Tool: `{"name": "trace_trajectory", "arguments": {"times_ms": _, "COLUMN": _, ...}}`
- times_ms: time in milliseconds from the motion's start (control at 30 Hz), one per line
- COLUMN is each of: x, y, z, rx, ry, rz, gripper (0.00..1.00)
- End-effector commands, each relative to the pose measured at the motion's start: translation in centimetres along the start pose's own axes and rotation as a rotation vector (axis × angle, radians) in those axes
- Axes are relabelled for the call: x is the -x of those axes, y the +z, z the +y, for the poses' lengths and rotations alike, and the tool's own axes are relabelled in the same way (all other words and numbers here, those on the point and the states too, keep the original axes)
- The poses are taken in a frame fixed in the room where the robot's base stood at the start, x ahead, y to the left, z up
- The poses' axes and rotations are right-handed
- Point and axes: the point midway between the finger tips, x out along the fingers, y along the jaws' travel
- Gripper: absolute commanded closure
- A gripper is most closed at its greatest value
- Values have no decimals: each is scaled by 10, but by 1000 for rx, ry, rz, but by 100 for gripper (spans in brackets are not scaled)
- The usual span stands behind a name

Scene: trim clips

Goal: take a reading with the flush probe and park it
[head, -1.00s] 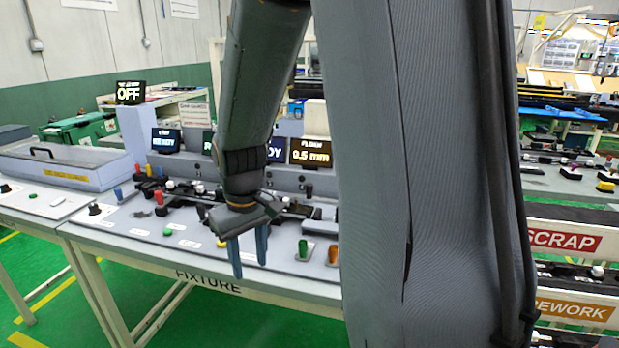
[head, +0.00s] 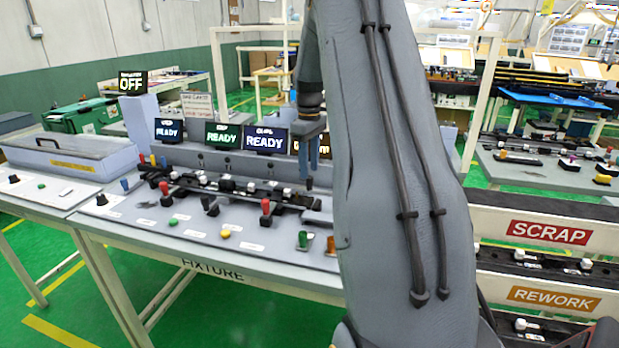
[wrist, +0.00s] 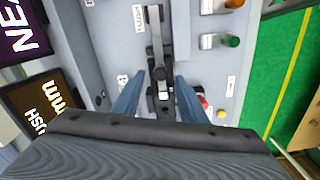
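My gripper (head: 309,160) points down over the back half of the fixture table (head: 225,262). In the wrist view its two blue fingers (wrist: 157,98) are spread apart with nothing clasped. A dark upright peg (head: 309,184), which looks like the flush probe, stands just below the fingertips.
Green (head: 302,239) and orange (head: 331,245) knobs stand at the table's front right. A red-topped post (head: 266,206) and clips line the fixture. A grey lidded bin (head: 70,158) is at left; SCRAP (head: 549,233) and REWORK (head: 553,301) racks are at right.

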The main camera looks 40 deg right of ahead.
Motion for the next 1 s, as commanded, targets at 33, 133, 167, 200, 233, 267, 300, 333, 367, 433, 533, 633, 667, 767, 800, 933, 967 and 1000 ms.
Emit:
{"name": "trace_trajectory", "arguments": {"times_ms": 33, "x": -8, "y": 1, "z": -1, "rx": 0, "ry": -2, "rz": -2, "gripper": 62}}
{"name": "trace_trajectory", "arguments": {"times_ms": 133, "x": -23, "y": 1, "z": -1, "rx": 0, "ry": -2, "rz": -1, "gripper": 62}}
{"name": "trace_trajectory", "arguments": {"times_ms": 167, "x": -27, "y": 1, "z": -1, "rx": 0, "ry": -2, "rz": -1, "gripper": 62}}
{"name": "trace_trajectory", "arguments": {"times_ms": 200, "x": -32, "y": 0, "z": -1, "rx": 0, "ry": -1, "rz": -1, "gripper": 62}}
{"name": "trace_trajectory", "arguments": {"times_ms": 233, "x": -36, "y": 0, "z": -1, "rx": 0, "ry": -1, "rz": -1, "gripper": 62}}
{"name": "trace_trajectory", "arguments": {"times_ms": 267, "x": -39, "y": 0, "z": -1, "rx": 0, "ry": -1, "rz": -1, "gripper": 62}}
{"name": "trace_trajectory", "arguments": {"times_ms": 300, "x": -42, "y": 0, "z": -1, "rx": 0, "ry": -1, "rz": -1, "gripper": 62}}
{"name": "trace_trajectory", "arguments": {"times_ms": 333, "x": -44, "y": 0, "z": -1, "rx": 0, "ry": 0, "rz": 0, "gripper": 62}}
{"name": "trace_trajectory", "arguments": {"times_ms": 367, "x": -46, "y": 0, "z": -1, "rx": 0, "ry": 0, "rz": 0, "gripper": 62}}
{"name": "trace_trajectory", "arguments": {"times_ms": 433, "x": -49, "y": 0, "z": -1, "rx": 0, "ry": 1, "rz": 1, "gripper": 62}}
{"name": "trace_trajectory", "arguments": {"times_ms": 533, "x": -50, "y": 0, "z": -1, "rx": 0, "ry": 1, "rz": 1, "gripper": 62}}
{"name": "trace_trajectory", "arguments": {"times_ms": 633, "x": -50, "y": 0, "z": -1, "rx": -1, "ry": 1, "rz": 1, "gripper": 62}}
{"name": "trace_trajectory", "arguments": {"times_ms": 667, "x": -50, "y": 0, "z": -1, "rx": -1, "ry": 1, "rz": 1, "gripper": 62}}
{"name": "trace_trajectory", "arguments": {"times_ms": 767, "x": -50, "y": 0, "z": 0, "rx": -1, "ry": 1, "rz": 1, "gripper": 73}}
{"name": "trace_trajectory", "arguments": {"times_ms": 800, "x": -50, "y": 0, "z": 0, "rx": -1, "ry": 1, "rz": 1, "gripper": 80}}
{"name": "trace_trajectory", "arguments": {"times_ms": 933, "x": -50, "y": 0, "z": 0, "rx": -1, "ry": 1, "rz": 1, "gripper": 100}}
{"name": "trace_trajectory", "arguments": {"times_ms": 967, "x": -50, "y": 0, "z": 0, "rx": -1, "ry": 1, "rz": 1, "gripper": 100}}
{"name": "trace_trajectory", "arguments": {"times_ms": 1000, "x": -50, "y": 0, "z": 0, "rx": -1, "ry": 1, "rz": 1, "gripper": 100}}
